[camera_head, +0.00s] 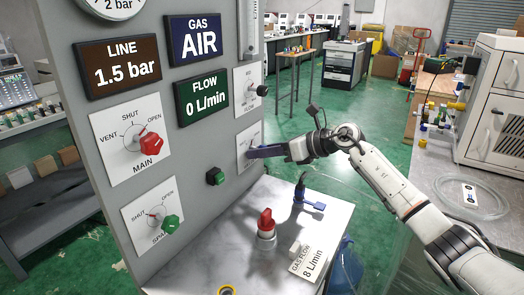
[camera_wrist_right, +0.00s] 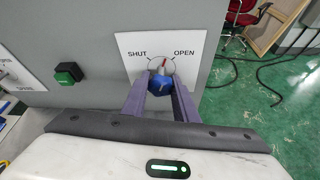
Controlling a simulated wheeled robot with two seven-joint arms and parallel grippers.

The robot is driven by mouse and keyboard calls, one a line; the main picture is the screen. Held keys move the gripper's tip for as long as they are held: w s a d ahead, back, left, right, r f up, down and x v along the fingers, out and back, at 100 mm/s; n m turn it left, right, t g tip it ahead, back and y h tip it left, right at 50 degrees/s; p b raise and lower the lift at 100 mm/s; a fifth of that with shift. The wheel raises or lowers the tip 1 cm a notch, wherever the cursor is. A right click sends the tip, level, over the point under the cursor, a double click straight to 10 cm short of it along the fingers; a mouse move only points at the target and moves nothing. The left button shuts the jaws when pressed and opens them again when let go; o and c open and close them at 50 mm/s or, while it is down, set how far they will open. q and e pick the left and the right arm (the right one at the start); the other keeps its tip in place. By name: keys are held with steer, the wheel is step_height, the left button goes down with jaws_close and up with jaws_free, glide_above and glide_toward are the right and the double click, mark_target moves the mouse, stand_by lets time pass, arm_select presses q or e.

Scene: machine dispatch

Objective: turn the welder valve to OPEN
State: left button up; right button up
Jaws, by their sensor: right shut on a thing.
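A blue knob (camera_wrist_right: 160,80) stands on a white plate (camera_wrist_right: 138,42) marked SHUT at left and OPEN at right, on the grey panel. Its red mark points about straight up, between the two words. The plate's name is not readable. My right gripper (camera_wrist_right: 159,92) is shut on the blue knob, with one purple finger on each side. In the head view my right gripper (camera_head: 254,153) reaches the panel's right edge from the right and hides the knob. The plate (camera_head: 243,139) shows there in part. My left gripper is not in view.
The panel also bears a red MAIN knob (camera_head: 150,145), a green SPARE knob (camera_head: 172,223), a green button (camera_head: 215,176) and a black flow knob (camera_head: 262,91). The FLOW display (camera_head: 202,102) reads 0 L/min. A red-handled valve (camera_head: 265,222) stands on the bench below.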

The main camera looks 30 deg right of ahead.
steer(key=m+y, duration=0.2)
steer(key=m, duration=0.1)
steer(key=shift+g, duration=0.4)
steer(key=shift+m, duration=0.3)
steer(key=o, duration=1.1)
steer(key=shift+c, duration=0.2)
steer(key=shift+b, duration=0.3)
steer(key=b+v, duration=0.2)
steer(key=v, duration=0.8)
steer(key=shift+s+d, duration=0.1)
steer(key=shift+d, duration=0.05)
